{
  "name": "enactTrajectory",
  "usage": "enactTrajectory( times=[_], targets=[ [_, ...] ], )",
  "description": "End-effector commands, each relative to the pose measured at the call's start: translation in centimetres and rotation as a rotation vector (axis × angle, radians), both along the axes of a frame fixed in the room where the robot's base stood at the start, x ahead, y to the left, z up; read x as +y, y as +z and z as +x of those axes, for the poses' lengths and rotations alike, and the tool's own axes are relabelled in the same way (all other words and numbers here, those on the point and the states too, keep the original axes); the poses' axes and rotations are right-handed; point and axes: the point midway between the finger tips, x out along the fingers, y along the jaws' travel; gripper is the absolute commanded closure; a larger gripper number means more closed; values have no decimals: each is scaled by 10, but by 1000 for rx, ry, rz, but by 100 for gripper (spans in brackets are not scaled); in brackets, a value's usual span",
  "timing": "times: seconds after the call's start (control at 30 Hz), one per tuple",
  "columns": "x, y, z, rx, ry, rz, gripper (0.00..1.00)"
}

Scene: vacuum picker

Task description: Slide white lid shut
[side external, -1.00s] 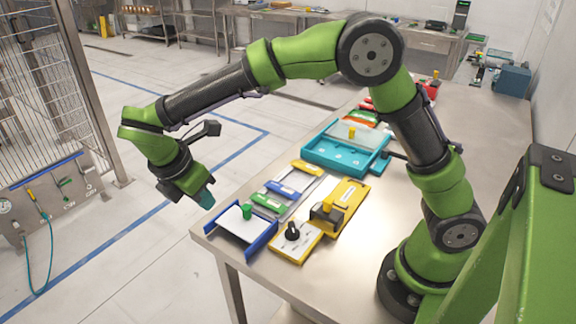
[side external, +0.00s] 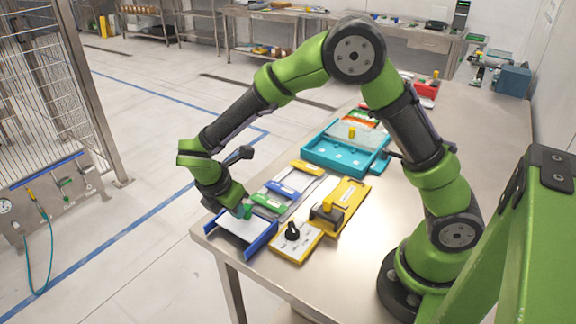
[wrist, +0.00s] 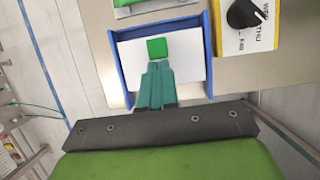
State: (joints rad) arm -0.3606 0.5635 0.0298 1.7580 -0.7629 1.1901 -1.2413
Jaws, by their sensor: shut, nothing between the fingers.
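The white lid (side external: 240,228) is a flat plate between the two raised side walls of a blue tray (side external: 264,240) at the table's front corner. In the wrist view, the lid (wrist: 192,60) carries a square green knob (wrist: 157,48). A grey strip of the tray floor shows below the lid there, beside the blue wall (wrist: 113,60). My gripper (side external: 241,210) is low over the lid, close to the knob. In the wrist view, its teal fingers (wrist: 156,68) are together and empty, just below the knob; I cannot tell whether they touch it.
A yellow panel with a black dial (side external: 292,232) stands right beside the tray. Small green (side external: 267,203), blue (side external: 283,190) and yellow (side external: 306,168) sliders lie behind it. A teal box (side external: 345,152) stands farther back. The table's edge and open floor are to the left.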

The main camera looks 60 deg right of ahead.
Motion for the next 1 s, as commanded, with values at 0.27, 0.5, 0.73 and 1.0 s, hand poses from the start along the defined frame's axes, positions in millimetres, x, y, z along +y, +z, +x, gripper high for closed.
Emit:
enactTrajectory(
  times=[0.27, 0.5, 0.73, 1.0],
  targets=[
    [-1, 0, 0, 0, -1, 0, 100],
    [-27, 0, 0, 1, -3, -1, 100],
    [-29, -1, 0, 3, -2, -3, 100],
    [-14, -1, 0, 4, 1, -2, 100]
  ],
)
